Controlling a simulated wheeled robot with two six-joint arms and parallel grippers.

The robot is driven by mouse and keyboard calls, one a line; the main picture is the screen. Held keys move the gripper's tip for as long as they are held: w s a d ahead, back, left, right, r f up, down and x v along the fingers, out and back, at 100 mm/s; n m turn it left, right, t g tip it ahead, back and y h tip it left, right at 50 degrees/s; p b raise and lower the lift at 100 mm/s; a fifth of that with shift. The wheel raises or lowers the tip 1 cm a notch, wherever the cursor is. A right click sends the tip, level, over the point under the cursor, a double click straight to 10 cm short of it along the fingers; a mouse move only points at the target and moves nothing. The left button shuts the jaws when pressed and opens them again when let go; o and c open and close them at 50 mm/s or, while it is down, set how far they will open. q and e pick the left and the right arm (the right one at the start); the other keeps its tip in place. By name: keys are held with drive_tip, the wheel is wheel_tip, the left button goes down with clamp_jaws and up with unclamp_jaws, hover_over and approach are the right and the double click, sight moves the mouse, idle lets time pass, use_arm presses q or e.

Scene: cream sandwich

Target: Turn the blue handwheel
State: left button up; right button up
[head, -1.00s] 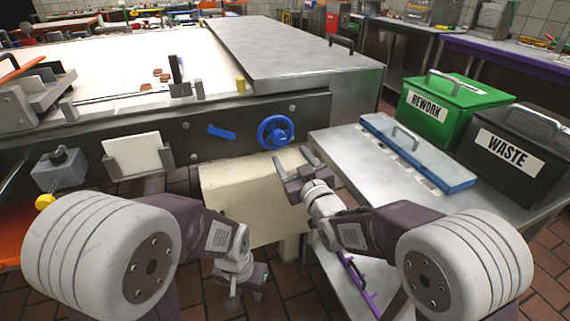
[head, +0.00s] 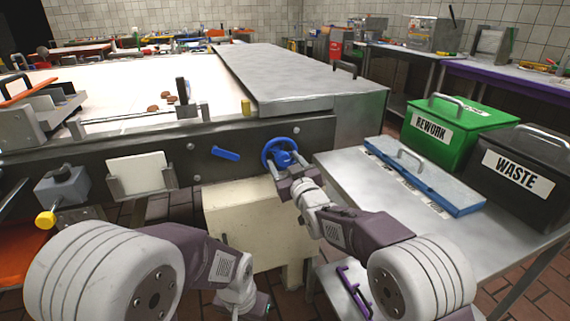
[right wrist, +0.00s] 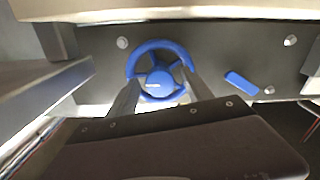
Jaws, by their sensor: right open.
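The blue handwheel (head: 279,151) is mounted on the dark front panel of the machine, near its right end. It also shows in the right wrist view (right wrist: 160,80), with its rim, spokes and hub visible. My right gripper (head: 290,172) is open right in front of the wheel. In the right wrist view the two fingers of the right gripper (right wrist: 160,92) reach over the wheel's near left and right sides; whether they touch the rim I cannot tell. My left gripper (head: 255,305) hangs low at the bottom of the head view, and its jaws are partly cut off.
A blue lever (head: 225,153) is left of the wheel. A cream box (head: 245,215) stands below the panel. A steel table (head: 350,175) at the right carries a blue-edged lidded tray (head: 425,180), a green REWORK bin (head: 450,135) and a black WASTE bin (head: 515,165).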

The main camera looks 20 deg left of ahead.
clamp_jaws()
drive_tip(key=shift+m, duration=0.3)
drive_tip(key=m, duration=0.6)
drive_tip(key=shift+m+p, duration=0.3)
drive_tip(key=m, duration=0.6)
drive_tip(key=shift+p, duration=0.3)
drive_tip(key=m, duration=0.3)
drive_tip(key=shift+m, duration=0.4)
drive_tip(key=m, duration=0.4)
drive_tip(key=shift+m+p, duration=0.3)
drive_tip(key=shift+p, duration=0.05)
drive_tip(key=m, duration=0.4)
drive_tip(key=shift+m+p, duration=0.3)
drive_tip(key=shift+m, duration=1.7)
